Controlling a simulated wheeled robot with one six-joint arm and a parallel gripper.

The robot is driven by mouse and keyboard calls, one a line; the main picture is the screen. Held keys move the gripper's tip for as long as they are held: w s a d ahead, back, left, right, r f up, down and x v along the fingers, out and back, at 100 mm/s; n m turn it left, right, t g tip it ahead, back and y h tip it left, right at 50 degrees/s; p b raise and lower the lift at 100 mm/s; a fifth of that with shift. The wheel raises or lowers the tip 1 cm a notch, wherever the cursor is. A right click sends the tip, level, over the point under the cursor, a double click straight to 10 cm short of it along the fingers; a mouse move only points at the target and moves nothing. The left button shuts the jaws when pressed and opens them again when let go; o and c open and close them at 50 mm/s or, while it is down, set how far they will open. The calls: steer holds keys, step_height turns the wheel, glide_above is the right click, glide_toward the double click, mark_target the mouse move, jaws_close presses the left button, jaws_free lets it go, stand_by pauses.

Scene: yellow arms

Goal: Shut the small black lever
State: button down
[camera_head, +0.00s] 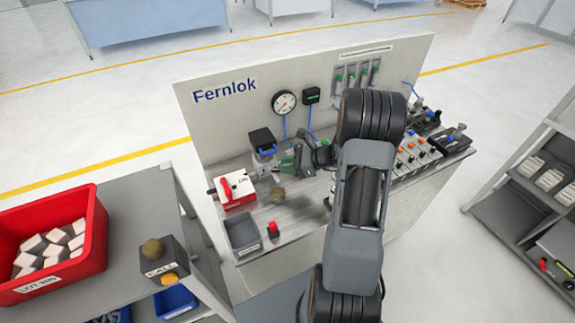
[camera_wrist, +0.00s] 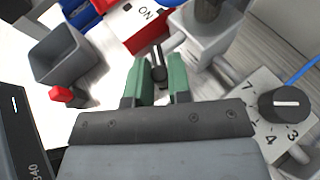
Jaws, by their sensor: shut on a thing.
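The small black lever (camera_wrist: 157,62) shows in the wrist view as a dark handle with a light line, standing between my fingertips. My gripper (camera_wrist: 158,82) has green fingers shut on the lever from both sides. Below that, the lever's lower part is hidden by the fingers. In the head view my gripper (camera_head: 287,163) is over the back left of the bench, and the lever cannot be made out clearly there.
A red and white box (camera_head: 238,189) with a red handle stands left of my gripper. A grey bin (camera_head: 243,235) and a red button (camera_head: 273,229) are in front. A numbered dial (camera_wrist: 285,104) lies at right in the wrist view. The panel (camera_head: 230,120) with a gauge (camera_head: 284,102) rises behind.

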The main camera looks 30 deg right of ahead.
steer(key=shift+w+d+n+g+y+b, duration=0.1)
steer(key=shift+w+n+g+y, duration=0.25)
steer(key=shift+n+g, duration=0.5)
steer(key=shift+w+d+n+g+y+b, duration=0.1)
steer(key=shift+w+n+g+y, duration=0.2)
steer(key=shift+n+g, duration=0.55)
steer(key=shift+w+d+n+g+y+b, duration=0.1)
steer(key=shift+w+n+g+y, duration=0.25)
steer(key=shift+n+g, duration=0.5)
steer(key=c, duration=1.1)
jaws_free()
steer(key=shift+o, duration=0.2)
steer(key=b+v, duration=0.2)
steer(key=v, duration=1.1)
steer(key=shift+d, duration=0.4)
steer(key=shift+r, duration=0.15)
